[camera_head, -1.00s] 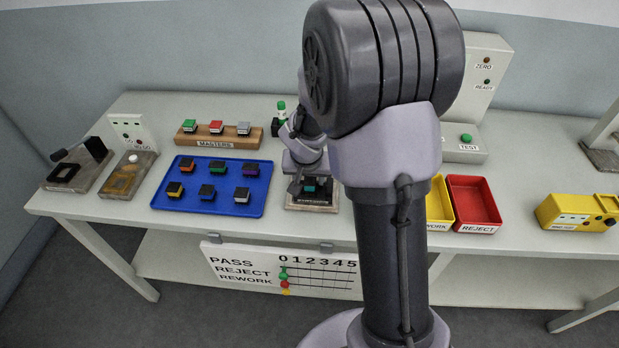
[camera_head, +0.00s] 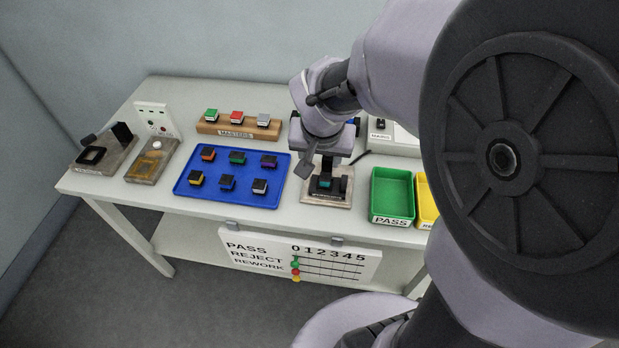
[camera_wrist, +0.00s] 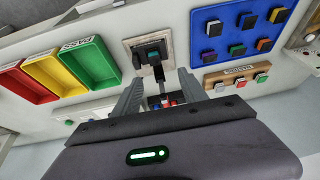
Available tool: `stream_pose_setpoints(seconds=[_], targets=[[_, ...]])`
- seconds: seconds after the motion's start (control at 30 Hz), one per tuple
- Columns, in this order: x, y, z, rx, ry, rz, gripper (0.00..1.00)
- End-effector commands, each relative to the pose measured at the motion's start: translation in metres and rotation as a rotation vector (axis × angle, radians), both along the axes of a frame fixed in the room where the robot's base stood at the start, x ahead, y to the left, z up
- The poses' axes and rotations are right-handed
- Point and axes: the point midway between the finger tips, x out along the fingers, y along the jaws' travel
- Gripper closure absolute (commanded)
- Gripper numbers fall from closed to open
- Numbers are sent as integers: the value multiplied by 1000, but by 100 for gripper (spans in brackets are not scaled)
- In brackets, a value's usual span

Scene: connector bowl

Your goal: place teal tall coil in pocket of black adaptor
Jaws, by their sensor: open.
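The black adaptor (camera_head: 317,190) sits on a pale plate (camera_head: 340,198) near the middle of the table. A teal block, the coil (camera_head: 326,184), shows at the adaptor. In the wrist view the teal coil (camera_wrist: 153,55) lies within the dark outline of the adaptor (camera_wrist: 140,50); I cannot tell how deep it sits. My gripper (camera_head: 318,168) is just above the adaptor, pointing down. In the wrist view my gripper (camera_wrist: 160,78) has its two fingers spread apart with nothing held between them. My gripper and wrist partly hide the adaptor in the head view.
A blue tray (camera_head: 215,200) with several dark-topped coloured blocks lies to the left. Behind it stands a wooden masters block (camera_head: 225,130). A green PASS bin (camera_head: 375,205) and a yellow bin (camera_head: 427,205) are to the right. A grey fixture (camera_head: 150,165) stands far left.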

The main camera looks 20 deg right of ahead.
Motion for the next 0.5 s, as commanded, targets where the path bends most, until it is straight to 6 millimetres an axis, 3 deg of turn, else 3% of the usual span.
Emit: stream_pose_setpoints(seconds=[0.03,0.1,0.2,0.3,0.4,0.5], targets=[[-22,18,26,24,-33,21,50],[-60,47,52,78,-63,65,50],[-110,86,73,163,-107,149,50],[-144,113,82,227,-138,221,50],[-157,124,84,254,-152,254,50],[-159,126,84,259,-152,258,50]])
